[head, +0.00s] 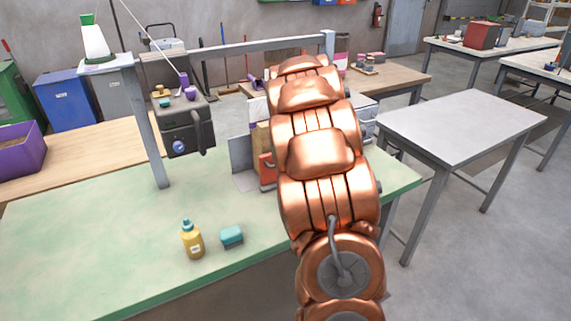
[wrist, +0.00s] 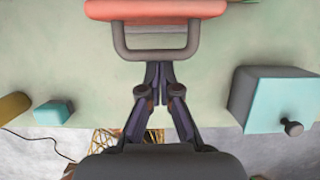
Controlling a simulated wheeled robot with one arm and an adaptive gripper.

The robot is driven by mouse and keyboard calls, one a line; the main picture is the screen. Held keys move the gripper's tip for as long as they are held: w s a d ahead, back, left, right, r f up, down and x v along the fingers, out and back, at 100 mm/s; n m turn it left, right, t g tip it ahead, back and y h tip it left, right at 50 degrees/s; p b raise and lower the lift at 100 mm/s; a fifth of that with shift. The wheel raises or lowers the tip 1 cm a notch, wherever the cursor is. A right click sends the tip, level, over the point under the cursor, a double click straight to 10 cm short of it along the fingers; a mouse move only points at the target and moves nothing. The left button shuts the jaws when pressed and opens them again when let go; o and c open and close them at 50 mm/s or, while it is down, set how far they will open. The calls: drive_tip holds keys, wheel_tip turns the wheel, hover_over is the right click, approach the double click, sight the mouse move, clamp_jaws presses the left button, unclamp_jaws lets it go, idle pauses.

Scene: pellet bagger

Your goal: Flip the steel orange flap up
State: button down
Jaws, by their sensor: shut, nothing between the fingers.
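The orange flap (wrist: 155,9) lies across the top of the wrist view, with a grey U-shaped handle (wrist: 120,42) on its near side. In the head view a small orange part (head: 266,170), likely the same flap, shows at the left edge of my copper arm, which hides the rest of it. My gripper (wrist: 159,66) has its fingertips together with nothing between them. The tips are at the handle's crossbar in the wrist view; I cannot tell whether they touch it. My gripper is hidden behind my arm in the head view.
A yellow bottle (head: 193,241) and a teal sponge (head: 232,236) stand on the green bench (head: 110,240). A grey post (head: 150,130) and dark machine (head: 187,128) stand left of my arm.

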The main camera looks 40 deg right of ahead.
drive_tip(key=shift+w+d+r+t, duration=0.2)
drive_tip(key=shift+w+r+t, duration=0.2)
drive_tip(key=shift+w+r, duration=0.5)
drive_tip(key=shift+w+d+r+p, duration=0.1)
drive_tip(key=shift+r+p, duration=0.55)
drive_tip(key=shift+r, duration=0.1)
drive_tip(key=r+p, duration=0.1)
drive_tip(key=r, duration=0.1)
drive_tip(key=r+p, duration=0.1)
drive_tip(key=shift+w+p, duration=0.25)
drive_tip(key=shift+p, duration=0.05)
drive_tip(key=shift+a+r+p, duration=0.2)
drive_tip(key=shift+p, duration=0.2)
drive_tip(key=shift+s+d+r+p, duration=0.1)
drive_tip(key=shift+r+p, duration=0.1)
drive_tip(key=shift+p, duration=0.2)
drive_tip(key=r+p, duration=0.3)
drive_tip(key=shift+s+g, duration=0.2)
drive_tip(key=shift+g, duration=0.2)
drive_tip(key=shift+f, duration=0.1)
